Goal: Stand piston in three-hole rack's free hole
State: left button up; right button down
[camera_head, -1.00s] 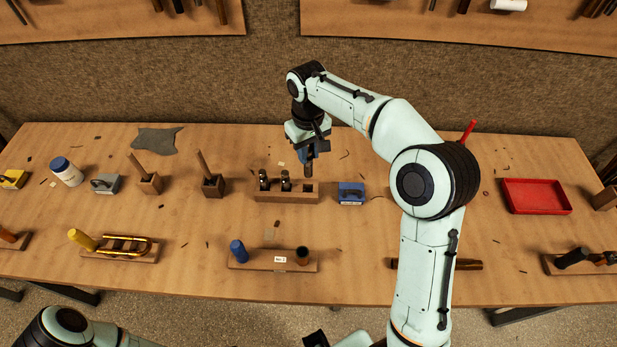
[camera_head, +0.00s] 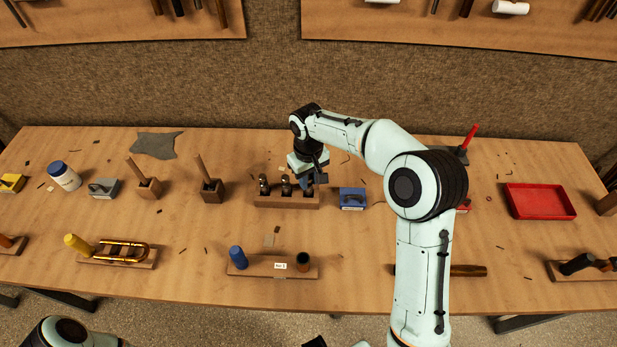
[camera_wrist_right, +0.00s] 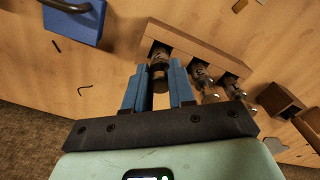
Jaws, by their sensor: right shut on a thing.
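The three-hole rack (camera_head: 287,202) is a wooden block at the middle of the bench; it also shows in the wrist view (camera_wrist_right: 200,42). Two pistons, a left one (camera_head: 264,184) and a middle one (camera_head: 286,185), stand in its holes. My right gripper (camera_head: 308,183) is over the right-hand hole, pointing down. In the wrist view its blue fingers (camera_wrist_right: 159,88) are shut on a dark metal piston (camera_wrist_right: 159,72). The piston's far end is at or inside the hole; I cannot tell how deep. My left gripper is out of view.
A blue block (camera_head: 352,198) sits close to the rack's right. Wooden holders with upright handles (camera_head: 211,188) stand to the left. A holder board with a blue cylinder (camera_head: 237,257) lies in front. A red tray (camera_head: 540,201) is far right. The bench between rack and front board is mostly clear.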

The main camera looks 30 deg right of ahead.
jog(key=shift+f, duration=0.15)
jog(key=c, duration=0.9)
grip_release()
jog(key=shift+c, duration=0.2)
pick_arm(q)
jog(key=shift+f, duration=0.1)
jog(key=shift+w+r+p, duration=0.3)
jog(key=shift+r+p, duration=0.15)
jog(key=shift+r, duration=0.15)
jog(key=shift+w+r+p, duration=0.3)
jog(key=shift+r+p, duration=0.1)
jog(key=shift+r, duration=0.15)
pick_arm(e)
notch_tip(320, 180, up, 12)
jog(key=shift+r, duration=0.2)
